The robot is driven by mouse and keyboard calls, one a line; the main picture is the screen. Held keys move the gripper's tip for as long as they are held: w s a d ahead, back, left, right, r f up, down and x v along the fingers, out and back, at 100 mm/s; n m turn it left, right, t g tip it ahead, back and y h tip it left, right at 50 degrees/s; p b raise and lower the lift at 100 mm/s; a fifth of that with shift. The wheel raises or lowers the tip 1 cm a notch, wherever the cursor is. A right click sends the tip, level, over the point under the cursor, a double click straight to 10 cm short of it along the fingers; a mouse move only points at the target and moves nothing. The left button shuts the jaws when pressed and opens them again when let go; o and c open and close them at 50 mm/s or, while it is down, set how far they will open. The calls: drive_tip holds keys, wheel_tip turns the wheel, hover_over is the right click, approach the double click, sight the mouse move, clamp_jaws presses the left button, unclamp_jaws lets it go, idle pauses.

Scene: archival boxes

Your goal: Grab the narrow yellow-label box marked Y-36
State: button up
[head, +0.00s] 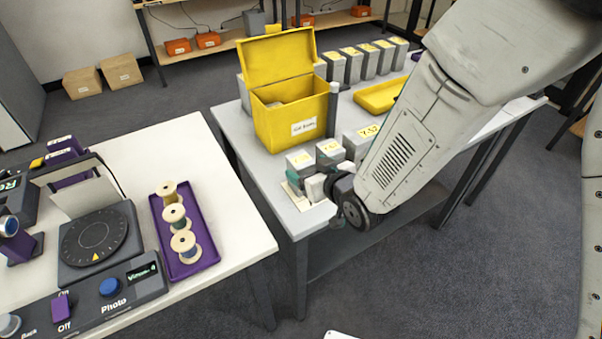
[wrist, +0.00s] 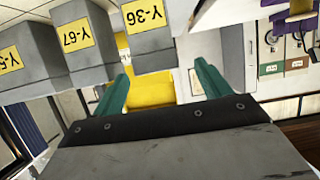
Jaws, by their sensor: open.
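The grey Y-36 box (wrist: 153,58) with a yellow label hangs at the top centre of the wrist view. In the head view, the leftmost small grey box (head: 301,171) in the front row seems to be the same one; its label is too small to read. My gripper (wrist: 163,72) is open and empty, with teal fingertips either side of the near end of the Y-36 box, a wider gap on the right. I cannot tell whether they touch it. In the head view my gripper (head: 318,182) is low at the table's front corner, partly hidden by my arm.
The Y-67 box (wrist: 85,65) stands close left of Y-36, and another yellow-label box (wrist: 22,68) beyond it. A large open yellow box (head: 292,115) stands behind the row. A yellow tray (head: 378,97) and several grey boxes (head: 352,66) are farther back.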

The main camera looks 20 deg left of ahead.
sight(301, 162)
drive_tip(key=x, duration=0.5)
drive_tip(key=shift+w+f, duration=0.25)
drive_tip(key=shift+w, duration=0.05)
drive_tip(key=c, duration=1.2)
